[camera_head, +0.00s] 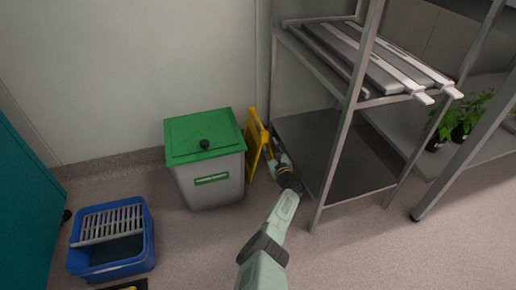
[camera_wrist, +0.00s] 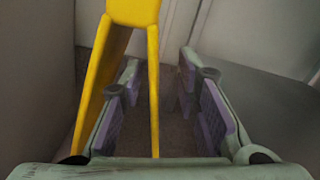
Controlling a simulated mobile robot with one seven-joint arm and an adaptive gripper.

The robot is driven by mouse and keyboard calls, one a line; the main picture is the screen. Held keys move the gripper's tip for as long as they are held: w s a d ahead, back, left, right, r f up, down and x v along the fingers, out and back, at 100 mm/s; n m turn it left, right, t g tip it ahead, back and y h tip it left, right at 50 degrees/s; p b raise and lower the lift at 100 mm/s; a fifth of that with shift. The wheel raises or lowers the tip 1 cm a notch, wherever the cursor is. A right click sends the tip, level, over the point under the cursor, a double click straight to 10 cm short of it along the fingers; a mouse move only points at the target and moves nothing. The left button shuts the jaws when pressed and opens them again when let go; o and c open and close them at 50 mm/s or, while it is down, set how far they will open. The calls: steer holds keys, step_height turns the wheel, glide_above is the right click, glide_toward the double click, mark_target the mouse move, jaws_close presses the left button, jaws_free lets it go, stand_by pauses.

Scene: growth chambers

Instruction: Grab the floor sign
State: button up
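The yellow floor sign (camera_head: 256,143) stands upright on the floor in the narrow gap between the grey bin and the metal shelf. My gripper (camera_head: 272,160) is low beside its right side in the head view. In the wrist view the sign (camera_wrist: 134,12) rises at upper left, with two legs spread downward. My gripper (camera_wrist: 160,76) is open there. One yellow leg shows in the gap between the fingers, and the other passes left of the left finger. I cannot tell whether either finger touches the sign. The sign's lower part is partly hidden in the head view.
A grey bin with a green lid (camera_head: 204,136) stands close left of the sign. A metal shelf (camera_head: 340,160) stands close right, and the wall is behind. A blue mop bucket (camera_head: 112,262) is at lower left. Floor at lower right is clear.

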mark_target(254, 143)
steer(key=b+x, duration=0.2)
steer(key=f+b+x, duration=0.1)
steer(key=b+x, duration=0.1)
steer(key=shift+w+a, duration=0.2)
steer(key=shift+a, duration=0.1)
steer(key=shift+w+a+r+b, duration=0.15)
steer(key=shift+w+r+b, duration=0.1)
steer(key=shift+w+b, duration=0.25)
steer(key=shift+r, duration=0.1)
jaws_close()
